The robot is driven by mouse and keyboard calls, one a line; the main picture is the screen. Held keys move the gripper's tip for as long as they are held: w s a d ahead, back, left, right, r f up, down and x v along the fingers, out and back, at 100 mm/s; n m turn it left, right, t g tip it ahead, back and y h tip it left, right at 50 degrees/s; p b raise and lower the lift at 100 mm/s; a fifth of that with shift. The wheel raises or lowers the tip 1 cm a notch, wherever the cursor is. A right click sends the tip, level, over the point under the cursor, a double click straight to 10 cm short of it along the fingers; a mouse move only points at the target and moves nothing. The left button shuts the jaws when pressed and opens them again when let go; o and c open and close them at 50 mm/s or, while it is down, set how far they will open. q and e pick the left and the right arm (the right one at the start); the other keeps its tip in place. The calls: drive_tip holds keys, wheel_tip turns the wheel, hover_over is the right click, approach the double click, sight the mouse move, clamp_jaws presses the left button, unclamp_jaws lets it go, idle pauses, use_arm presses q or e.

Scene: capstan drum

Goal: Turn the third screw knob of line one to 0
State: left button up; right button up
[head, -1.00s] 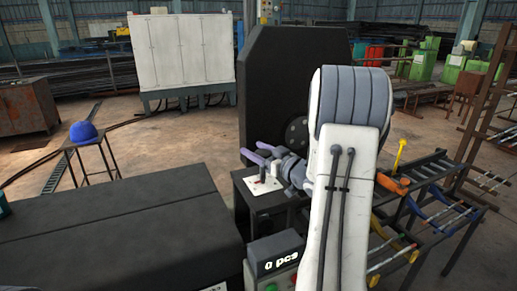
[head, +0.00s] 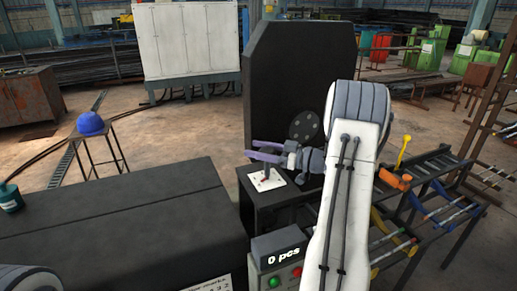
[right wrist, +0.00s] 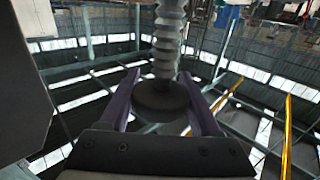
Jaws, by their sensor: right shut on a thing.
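My right gripper (head: 264,152) has purple fingers and sits above a small white panel with a lever (head: 266,182) on a black stand. In the right wrist view, a dark round knob (right wrist: 161,101) lies between the fingers, and the right gripper (right wrist: 160,98) is shut on it. A grey ribbed shaft (right wrist: 167,40) runs from the knob to the top edge. The head view is too coarse to show the knob between the fingers. I cannot make out a numbered line of screw knobs or any setting on this knob. My left gripper is out of view.
A large black drum plate (head: 300,85) stands behind the gripper. A box with a "0 pcs" display (head: 287,258) and buttons is in front. A long black bench (head: 110,235) fills the lower left. A rack with an orange handle (head: 394,181) is at right.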

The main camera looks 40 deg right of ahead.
drive_tip(key=shift+r, duration=0.15)
drive_tip(key=o, duration=1.4)
drive_tip(key=shift+w+a, duration=0.1)
drive_tip(key=shift+a, duration=0.05)
drive_tip(key=shift+c, duration=0.2)
drive_tip(key=b, duration=0.1)
approach(275, 153)
drive_tip(key=x, duration=0.5)
drive_tip(key=shift+w, duration=0.15)
